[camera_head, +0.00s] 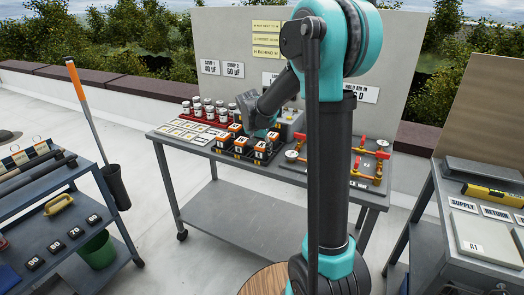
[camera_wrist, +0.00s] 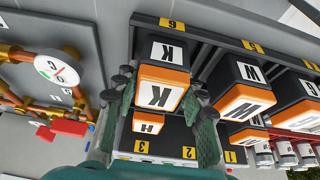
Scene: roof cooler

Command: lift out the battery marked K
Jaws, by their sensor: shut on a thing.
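The battery marked K (camera_wrist: 160,92) has a black body and an orange top with a white K label; a second K label is on its side. In the wrist view it sits between the two green-grey fingers of my gripper (camera_wrist: 163,112), which is shut on it. The battery marked H (camera_wrist: 148,124) is just beside it, partly covered. In the head view my gripper (camera_head: 263,131) is down at the battery tray; the K label cannot be made out there.
The dark battery tray (camera_wrist: 215,28) has yellow numbered slot tags. A sign board (camera_head: 228,35) stands behind.

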